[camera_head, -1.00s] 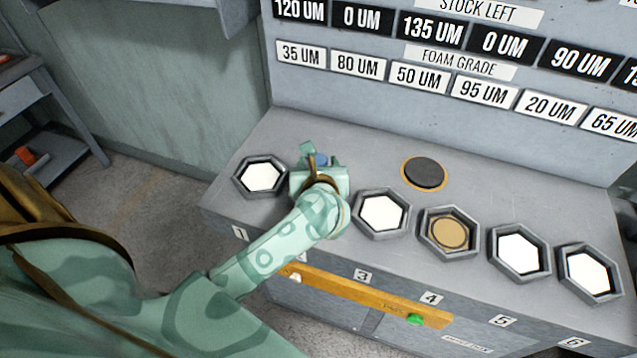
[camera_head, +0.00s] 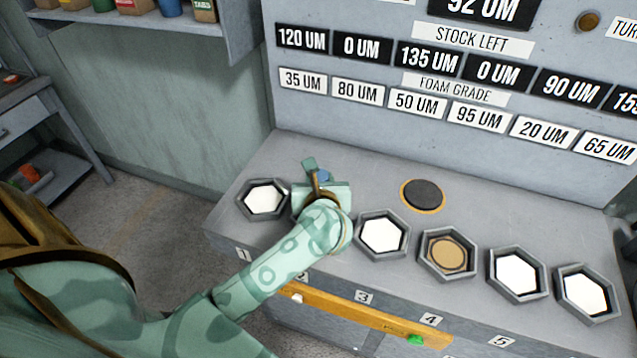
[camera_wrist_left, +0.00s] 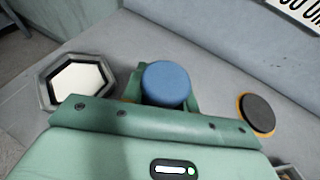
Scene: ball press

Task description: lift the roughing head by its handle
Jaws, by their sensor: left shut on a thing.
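My left gripper (camera_head: 318,180) is over the second position on the bench, between the hexagonal sockets marked 1 and 3. It is shut on a blue round-topped handle (camera_wrist_left: 166,82), which I take to be the handle of the roughing head. The handle's top shows between the jaws in the left wrist view, and a small part shows in the head view (camera_head: 323,176). The part below the handle is hidden by my gripper and wrist, so I cannot tell whether it touches the bench. My right gripper is not in view.
A white-floored hexagonal socket (camera_head: 264,199) is left of my gripper, and another (camera_head: 382,235) is right of it. A socket with a tan disc (camera_head: 447,253) is further right. A dark disc with an orange rim (camera_head: 423,195) lies behind. An upright label panel (camera_head: 340,120) backs the bench.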

